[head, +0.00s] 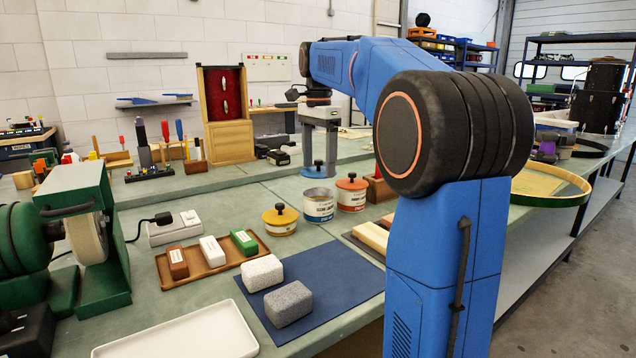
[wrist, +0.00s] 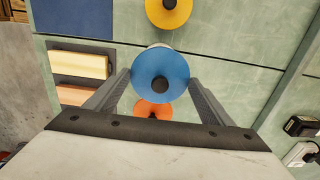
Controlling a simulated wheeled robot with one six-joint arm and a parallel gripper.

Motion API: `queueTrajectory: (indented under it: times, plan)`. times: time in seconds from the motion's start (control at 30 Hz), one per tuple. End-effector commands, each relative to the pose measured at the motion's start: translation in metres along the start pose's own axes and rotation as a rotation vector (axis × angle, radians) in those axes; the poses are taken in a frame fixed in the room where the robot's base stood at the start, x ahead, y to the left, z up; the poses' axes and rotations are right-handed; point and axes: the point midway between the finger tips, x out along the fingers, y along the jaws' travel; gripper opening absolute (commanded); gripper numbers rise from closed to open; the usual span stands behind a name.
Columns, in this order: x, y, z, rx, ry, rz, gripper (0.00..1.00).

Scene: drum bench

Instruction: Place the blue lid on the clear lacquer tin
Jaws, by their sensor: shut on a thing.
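My gripper (head: 318,162) points down and is shut on the blue lid (head: 314,172), a round disc with a black knob. The lid hangs level above an open tin (head: 319,208) with a white and blue label, which I take for the clear lacquer tin. There is a gap between lid and tin. In the wrist view the blue lid (wrist: 160,68) sits between the fingers and hides most of the tin; only a pale piece of its rim shows past the lid's top edge.
A yellow-lidded tin (head: 280,222) stands left of the open tin, and an orange-lidded tin (head: 351,196) stands close on its right. A wooden tray (head: 215,272) with blocks and a blue mat (head: 335,283) lie nearer. Bench behind the tins is mostly clear.

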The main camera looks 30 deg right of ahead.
Motion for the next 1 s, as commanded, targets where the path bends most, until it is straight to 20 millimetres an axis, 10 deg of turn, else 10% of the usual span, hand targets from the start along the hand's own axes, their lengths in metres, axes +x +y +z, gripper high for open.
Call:
queueTrajectory:
  times: [0.53, 0.93, 1.0]
  plan:
    - [0.053, 0.0, 0.0, 0.0, 0.0, 0.0, 0.54]
    - [0.058, 0.0, 0.0, 0.0, 0.0, -0.001, 0.54]
    - [0.058, 0.0, 0.0, 0.0, 0.0, -0.001, 0.92]
